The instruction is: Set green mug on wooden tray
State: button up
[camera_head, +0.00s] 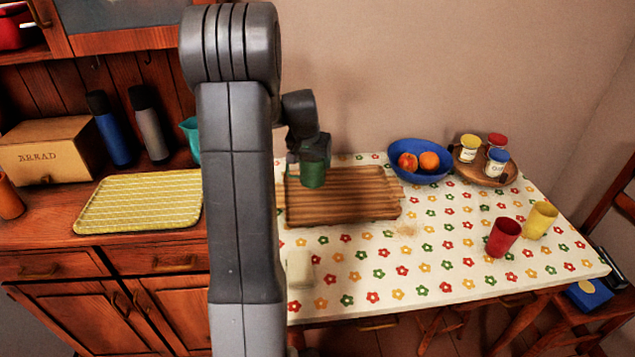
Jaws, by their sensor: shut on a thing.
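The green mug (313,176) is at the upper left part of the wooden tray (350,205), seen over its surface. I cannot tell whether it touches the tray or hangs just above it. My gripper (309,150) is shut on the mug from above, and the mug looks roughly upright. The tray is brown with ridged slats and lies on the flowered tablecloth.
A blue bowl (421,172) with fruit stands right of the tray, beside a round board (483,165) with several small jars. A red cup (503,237) and yellow cup (541,220) stand at the right. A pale block (300,269) lies in front. The tray's right half is clear.

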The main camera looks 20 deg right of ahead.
aim_at(313, 176)
jog(key=shift+f, duration=3.3)
jog(key=shift+f, duration=0.1)
jog(key=o, duration=1.2)
jog(key=shift+r, duration=0.2)
jog(key=v, duration=1.1)
jog(key=shift+s+r, duration=0.2)
jog(key=shift+r, duration=0.1)
jog(key=shift+a, duration=0.1)
